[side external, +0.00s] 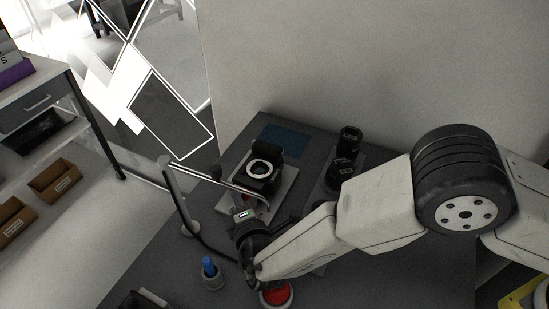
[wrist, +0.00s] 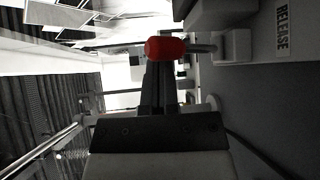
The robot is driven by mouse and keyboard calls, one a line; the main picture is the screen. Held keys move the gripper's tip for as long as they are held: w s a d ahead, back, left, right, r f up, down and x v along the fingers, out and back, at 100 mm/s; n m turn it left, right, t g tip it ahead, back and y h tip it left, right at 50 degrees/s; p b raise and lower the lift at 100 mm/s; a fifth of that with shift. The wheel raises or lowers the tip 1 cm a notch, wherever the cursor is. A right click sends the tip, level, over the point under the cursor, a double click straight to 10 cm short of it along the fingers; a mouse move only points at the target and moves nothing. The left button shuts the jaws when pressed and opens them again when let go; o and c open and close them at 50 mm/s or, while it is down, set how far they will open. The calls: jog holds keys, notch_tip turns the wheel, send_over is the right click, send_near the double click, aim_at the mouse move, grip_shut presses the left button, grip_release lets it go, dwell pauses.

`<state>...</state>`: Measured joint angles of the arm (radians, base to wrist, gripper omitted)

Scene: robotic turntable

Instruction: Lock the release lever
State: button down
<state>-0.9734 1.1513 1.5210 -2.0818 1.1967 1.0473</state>
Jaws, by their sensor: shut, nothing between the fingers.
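The release lever has a red knob (wrist: 165,49) on a thin metal shaft (wrist: 200,48) that runs right to a pale block (wrist: 232,47). A RELEASE label (wrist: 283,27) is beside it in the wrist view. My gripper (wrist: 159,70) has its dark fingers shut and empty, with their tips just below the knob in the picture. I cannot tell if they touch it. In the side view my gripper (side external: 243,211) is in front of the turntable fixture (side external: 286,190), which holds a black camera body (side external: 259,180). A small red spot by the gripper may be the knob.
A red button (side external: 277,294) is beneath my forearm, and a blue-topped item (side external: 208,266) stands to its left. A thin upright post (side external: 173,190) with a bar is left of the gripper. Black lenses (side external: 345,160) stand behind right.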

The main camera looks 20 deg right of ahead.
jog(key=shift+s, duration=0.25)
dwell(0.5)
jog(key=shift+s, duration=0.5)
jog(key=s+r, duration=0.3)
jog(key=r, duration=0.4)
jog(key=shift+s+r, duration=0.3)
jog(key=shift+s, duration=0.05)
jog(key=shift+d, duration=0.1)
